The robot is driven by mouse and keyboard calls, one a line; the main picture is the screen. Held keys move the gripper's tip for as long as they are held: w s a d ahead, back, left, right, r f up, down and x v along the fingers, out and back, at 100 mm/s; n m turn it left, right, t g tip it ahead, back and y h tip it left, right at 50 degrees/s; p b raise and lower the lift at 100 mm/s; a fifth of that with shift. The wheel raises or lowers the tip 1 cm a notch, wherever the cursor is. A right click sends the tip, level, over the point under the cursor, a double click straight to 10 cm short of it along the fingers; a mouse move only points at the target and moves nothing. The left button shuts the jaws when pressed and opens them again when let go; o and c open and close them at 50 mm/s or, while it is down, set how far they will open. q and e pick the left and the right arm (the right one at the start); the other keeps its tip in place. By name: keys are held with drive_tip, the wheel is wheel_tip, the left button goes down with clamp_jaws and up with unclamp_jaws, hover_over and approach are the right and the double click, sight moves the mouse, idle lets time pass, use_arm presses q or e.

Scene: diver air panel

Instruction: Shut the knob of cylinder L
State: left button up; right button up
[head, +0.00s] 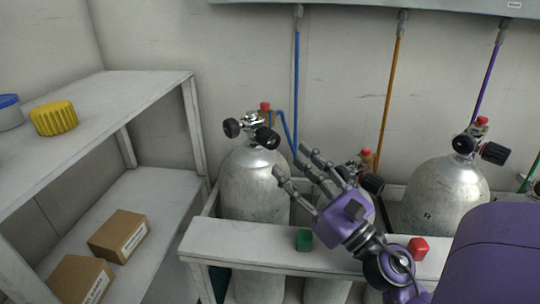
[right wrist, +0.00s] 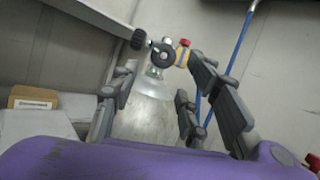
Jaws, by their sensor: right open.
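A grey cylinder (head: 252,185) with a blue hose stands at the left of the rack; I can read no letter on it. Its valve has a black knob at the left (head: 231,128) and a larger black knob at the right (head: 267,138). My right gripper (head: 297,165) is open and empty, right of and a little below this valve, fingers pointing towards it. In the right wrist view the cylinder (right wrist: 147,120) and its black knob (right wrist: 163,55) show between and beyond the spread fingers (right wrist: 163,78), apart from them. My left gripper is not in view.
A middle cylinder is partly hidden behind my right gripper; its black knob (head: 372,184) shows. A cylinder marked R (head: 440,195) stands at the right. The rack's front ledge (head: 225,238) carries a green block (head: 304,240) and a red block (head: 418,248). White shelves (head: 110,90) stand at the left.

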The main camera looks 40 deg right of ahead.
sight(273, 146)
drive_tip(key=p+x, duration=0.2)
drive_tip(key=x, duration=0.3)
drive_tip(key=shift+w+r, duration=0.2)
drive_tip(key=shift+r, duration=0.1)
drive_tip(key=shift+w+r, duration=0.1)
drive_tip(key=shift+w, duration=0.5)
drive_tip(key=c, duration=1.1)
